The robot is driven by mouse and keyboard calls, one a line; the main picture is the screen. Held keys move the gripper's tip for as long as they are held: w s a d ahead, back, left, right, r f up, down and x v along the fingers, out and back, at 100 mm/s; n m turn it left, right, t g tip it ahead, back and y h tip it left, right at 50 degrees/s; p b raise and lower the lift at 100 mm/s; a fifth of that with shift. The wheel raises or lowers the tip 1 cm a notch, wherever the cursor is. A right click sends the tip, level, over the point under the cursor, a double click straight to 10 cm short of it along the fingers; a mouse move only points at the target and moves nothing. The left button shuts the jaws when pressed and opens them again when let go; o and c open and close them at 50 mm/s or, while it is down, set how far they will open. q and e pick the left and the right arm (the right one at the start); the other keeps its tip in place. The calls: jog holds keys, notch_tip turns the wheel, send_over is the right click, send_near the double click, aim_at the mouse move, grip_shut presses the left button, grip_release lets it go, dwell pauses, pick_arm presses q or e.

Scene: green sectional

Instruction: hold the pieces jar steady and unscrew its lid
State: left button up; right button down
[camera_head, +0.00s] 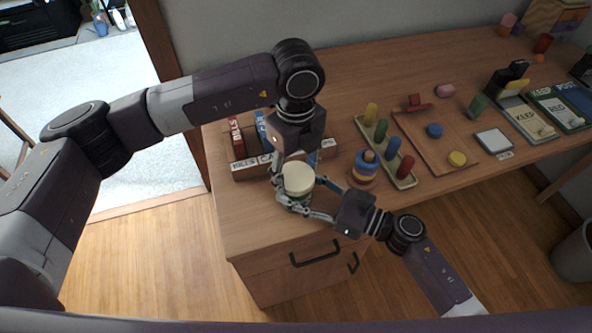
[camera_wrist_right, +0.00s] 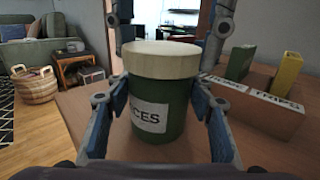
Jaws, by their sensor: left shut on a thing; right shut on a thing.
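The pieces jar (camera_wrist_right: 158,115) is a dark green cylinder standing upright on the wooden desk, with a white label ending in "CES". Its cream lid (camera_head: 298,179) sits level on top and also shows in the right wrist view (camera_wrist_right: 160,60). My left gripper (camera_head: 297,172) comes down from above, its fingers on opposite sides of the lid. My right gripper (camera_wrist_right: 160,115) is shut on the jar body from the front, a blue-padded finger on each side. In the head view the jar body is mostly hidden by the lid and fingers.
A labelled rack with red and blue boxes (camera_head: 237,138) stands close behind the jar. A ring stacker (camera_head: 365,165) and a peg tray (camera_head: 405,181) stand to the right. A wooden board with coloured pieces (camera_head: 440,151) lies beyond. The desk's front-left corner (camera_head: 232,235) is bare.

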aim_at(296, 175)
pick_arm(q)
jog(key=shift+r, duration=0.2)
jog(key=shift+r, duration=0.9)
jog(key=shift+r, duration=0.15)
jog(key=shift+r, duration=1.9)
pick_arm(e)
jog(key=c, duration=0.9)
grip_release()
jog(key=shift+o, duration=0.2)
jog(key=shift+d, duration=0.1)
